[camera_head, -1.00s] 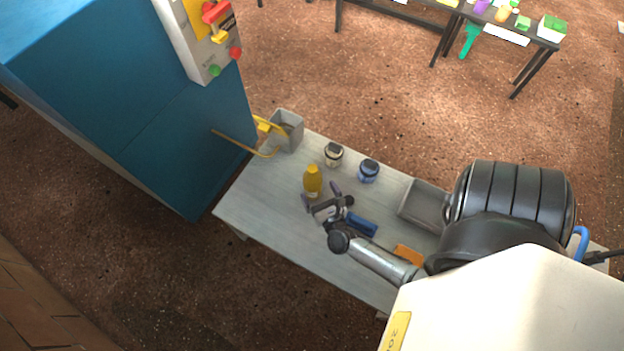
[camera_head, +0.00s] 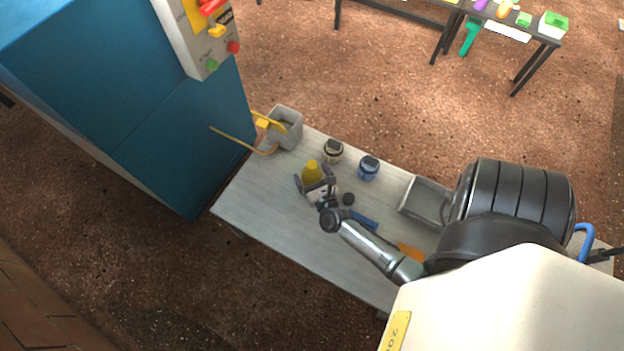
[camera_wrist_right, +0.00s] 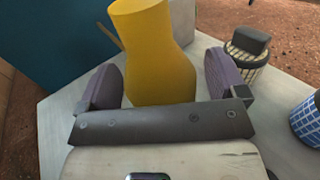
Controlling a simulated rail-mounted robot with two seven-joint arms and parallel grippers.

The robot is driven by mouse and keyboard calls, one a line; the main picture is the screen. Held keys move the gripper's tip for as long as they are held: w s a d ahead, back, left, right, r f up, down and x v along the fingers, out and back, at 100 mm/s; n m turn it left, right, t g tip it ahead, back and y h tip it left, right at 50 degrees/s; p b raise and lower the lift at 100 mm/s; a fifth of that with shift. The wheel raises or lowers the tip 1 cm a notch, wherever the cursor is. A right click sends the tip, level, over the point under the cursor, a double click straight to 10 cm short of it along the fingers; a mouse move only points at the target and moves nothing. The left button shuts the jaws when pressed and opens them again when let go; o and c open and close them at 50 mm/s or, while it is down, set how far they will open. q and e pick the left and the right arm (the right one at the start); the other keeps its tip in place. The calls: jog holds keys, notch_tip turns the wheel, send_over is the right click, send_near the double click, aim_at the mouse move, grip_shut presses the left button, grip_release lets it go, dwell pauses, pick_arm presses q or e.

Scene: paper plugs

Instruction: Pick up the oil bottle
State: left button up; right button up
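The oil bottle is the yellow bottle (camera_head: 311,171) standing upright on the grey table (camera_head: 262,213) in the head view. It also shows large in the right wrist view (camera_wrist_right: 153,55). My right gripper (camera_head: 314,181) is open, with its two purple-grey fingers on either side of the bottle. In the right wrist view, gaps show between the bottle and both fingers (camera_wrist_right: 165,82). The lower part of the bottle is hidden behind the gripper. My left gripper is not in view.
A cream jar with a dark lid (camera_head: 333,151) and a blue jar (camera_head: 368,168) stand to the right of the bottle. A grey bin (camera_head: 286,128) is at the far end beside the blue machine (camera_head: 180,150). A grey tray (camera_head: 424,200), a blue item (camera_head: 362,219) and an orange item (camera_head: 411,253) lie farther right.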

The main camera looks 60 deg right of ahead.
jog(key=c, duration=0.8)
